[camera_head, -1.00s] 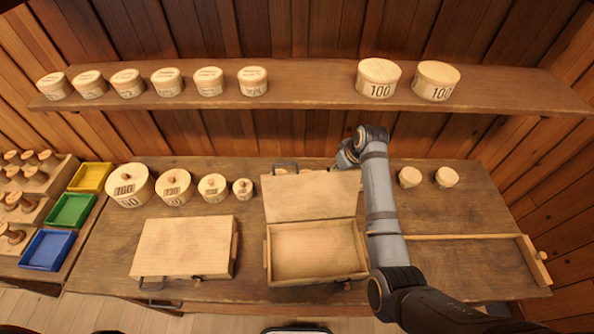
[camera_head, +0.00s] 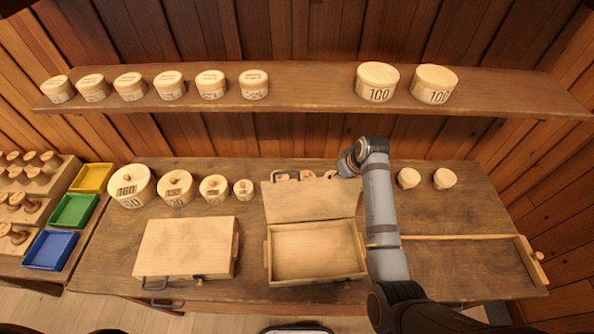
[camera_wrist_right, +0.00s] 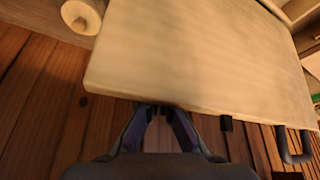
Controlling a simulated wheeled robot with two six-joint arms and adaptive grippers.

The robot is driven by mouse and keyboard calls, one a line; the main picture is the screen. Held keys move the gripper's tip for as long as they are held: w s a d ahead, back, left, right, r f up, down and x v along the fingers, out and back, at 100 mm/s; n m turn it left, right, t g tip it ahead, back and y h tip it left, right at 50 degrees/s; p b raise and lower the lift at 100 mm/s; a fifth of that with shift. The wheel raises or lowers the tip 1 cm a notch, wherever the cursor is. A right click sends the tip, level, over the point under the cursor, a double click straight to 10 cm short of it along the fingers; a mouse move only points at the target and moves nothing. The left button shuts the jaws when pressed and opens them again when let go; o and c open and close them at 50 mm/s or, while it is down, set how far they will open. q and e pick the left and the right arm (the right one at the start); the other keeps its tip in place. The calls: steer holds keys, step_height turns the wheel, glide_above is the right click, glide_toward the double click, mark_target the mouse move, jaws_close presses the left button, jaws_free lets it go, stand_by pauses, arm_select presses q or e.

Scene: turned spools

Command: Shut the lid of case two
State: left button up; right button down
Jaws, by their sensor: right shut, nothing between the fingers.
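The open case (camera_head: 315,279) stands in the middle of the bench, its shallow box empty. Its lid (camera_head: 312,203) is raised at the back, with a dark handle at its top edge. Its number is not readable. A second case (camera_head: 186,248), left of it, is shut. My right arm reaches along the right side of the open case, and its hand is largely hidden behind the lid. In the right wrist view the lid (camera_wrist_right: 205,55) fills the upper part. My right gripper (camera_wrist_right: 160,112) is shut and empty at the lid's edge, its tips partly covered. My left gripper is out of view.
A shelf (camera_head: 310,106) with more boxes runs above. Coloured trays (camera_head: 74,211) lie at the left. A wooden rail (camera_head: 460,237) crosses the right side.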

steer(key=shift+s+d+f, duration=0.1)
steer(key=shift+s+f, duration=0.15)
steer(key=shift+s, duration=0.3)
steer(key=shift+s+f, duration=0.2)
steer(key=shift+s, duration=0.35)
steer(key=s, duration=0.6)
steer(key=shift+d, duration=0.3)
steer(key=shift+r, duration=0.1)
stand_by(0.6)
steer(key=r, duration=0.7)
steer(key=shift+w, duration=0.35)
steer(key=shift+w+a+r, duration=0.1)
steer(key=shift+w+r, duration=0.05)
steer(key=shift+r, duration=0.6)
